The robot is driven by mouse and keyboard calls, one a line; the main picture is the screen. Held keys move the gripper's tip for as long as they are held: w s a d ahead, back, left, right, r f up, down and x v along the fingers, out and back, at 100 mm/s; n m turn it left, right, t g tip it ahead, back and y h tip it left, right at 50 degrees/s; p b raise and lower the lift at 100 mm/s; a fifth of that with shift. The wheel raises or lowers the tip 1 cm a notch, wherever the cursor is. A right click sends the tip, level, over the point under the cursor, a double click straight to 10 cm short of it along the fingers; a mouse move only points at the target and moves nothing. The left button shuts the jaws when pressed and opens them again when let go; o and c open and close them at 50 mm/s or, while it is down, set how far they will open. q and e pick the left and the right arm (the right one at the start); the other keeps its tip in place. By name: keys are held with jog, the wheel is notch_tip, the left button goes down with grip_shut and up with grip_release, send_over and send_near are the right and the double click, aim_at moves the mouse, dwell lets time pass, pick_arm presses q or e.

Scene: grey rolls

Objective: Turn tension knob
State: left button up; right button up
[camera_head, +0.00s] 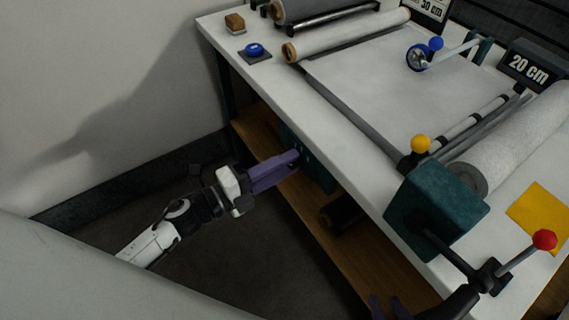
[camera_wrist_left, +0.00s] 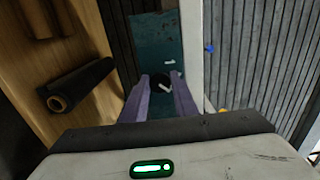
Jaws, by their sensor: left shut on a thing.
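The tension knob (camera_wrist_left: 163,82) is black with a white mark and sits on a teal panel (camera_wrist_left: 155,38) under the table's edge. In the left wrist view it lies between the purple fingers of my left gripper (camera_wrist_left: 160,88), which is shut on it. In the head view my left gripper (camera_head: 296,155) reaches the teal panel (camera_head: 315,165) below the tabletop, and its fingers hide the knob.
The white table (camera_head: 345,125) carries paper rolls, a teal box (camera_head: 437,208) with a red-knobbed crank (camera_head: 545,240), a yellow sheet (camera_head: 540,215) and a blue button (camera_head: 255,50). Below, a wooden shelf (camera_head: 340,250) holds a dark roll (camera_wrist_left: 75,85). Floor left of the table is clear.

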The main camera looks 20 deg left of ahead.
pick_arm(q)
jog(key=o, duration=1)
jog(key=v, duration=1)
jog(key=shift+s+a, duration=0.15)
